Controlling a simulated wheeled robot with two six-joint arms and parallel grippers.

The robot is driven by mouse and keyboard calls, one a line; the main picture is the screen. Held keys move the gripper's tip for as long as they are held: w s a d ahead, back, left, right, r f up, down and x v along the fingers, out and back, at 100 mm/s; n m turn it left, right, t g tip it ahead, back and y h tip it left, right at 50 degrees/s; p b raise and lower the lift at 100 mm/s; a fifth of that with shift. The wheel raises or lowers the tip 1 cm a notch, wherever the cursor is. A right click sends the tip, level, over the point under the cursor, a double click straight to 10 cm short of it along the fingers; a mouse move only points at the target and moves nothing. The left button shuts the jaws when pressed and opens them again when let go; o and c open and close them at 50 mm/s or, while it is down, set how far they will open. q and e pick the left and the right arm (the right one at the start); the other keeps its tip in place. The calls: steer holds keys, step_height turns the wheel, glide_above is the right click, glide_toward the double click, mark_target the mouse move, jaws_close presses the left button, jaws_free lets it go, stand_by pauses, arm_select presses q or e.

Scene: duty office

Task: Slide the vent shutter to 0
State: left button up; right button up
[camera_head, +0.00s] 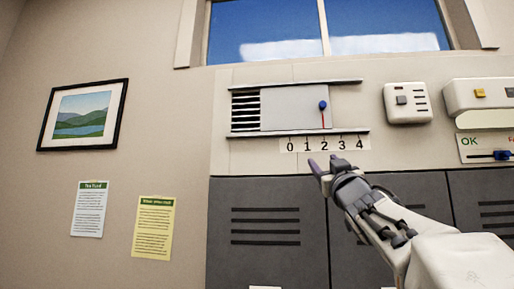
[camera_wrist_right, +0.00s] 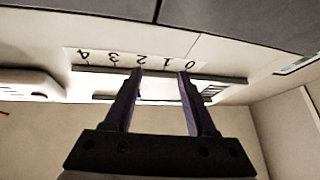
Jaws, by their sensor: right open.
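The vent shutter (camera_head: 290,108) is a pale sliding panel between two dark rails. Its blue knob (camera_head: 322,105) is at its right end, and a thin red pointer below the knob stands at about 2 on the number scale (camera_head: 325,144), which runs 0 to 4. Dark vent slats (camera_head: 245,110) show left of the panel. My right gripper (camera_head: 322,164) is below the scale, apart from the knob. In the right wrist view the gripper (camera_wrist_right: 160,72) is open and empty, and the scale (camera_wrist_right: 112,58) appears upside down beyond the fingertips. My left gripper is not in view.
A white box with a grey button (camera_head: 406,102) is right of the vent. Farther right are another white unit (camera_head: 480,94) and an OK panel with a blue slider (camera_head: 486,155). Grey lockers (camera_head: 265,240) stand below, and a window (camera_head: 325,28) is above.

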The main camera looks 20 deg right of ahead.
mark_target(324, 107)
steer(key=s+d+r+n+t+p, duration=0.1)
steer(key=s+r+n+t+p, duration=0.1)
steer(key=s+r, duration=0.5)
steer(key=shift+n+y, duration=0.3)
steer(key=p+x, duration=0.3)
steer(key=x, duration=0.2)
steer(key=p+x, duration=0.3)
steer(key=x, duration=0.3)
steer(key=shift+w+a+r, duration=0.1)
steer(key=shift+a+r, duration=0.1)
steer(key=shift+r, duration=0.2)
steer(key=shift+w+d+r+p, duration=0.15)
steer(key=shift+w+r+p, duration=0.15)
steer(key=shift+w+p, duration=0.15)
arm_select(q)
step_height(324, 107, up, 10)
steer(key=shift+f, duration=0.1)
arm_select(e)
jaws_close()
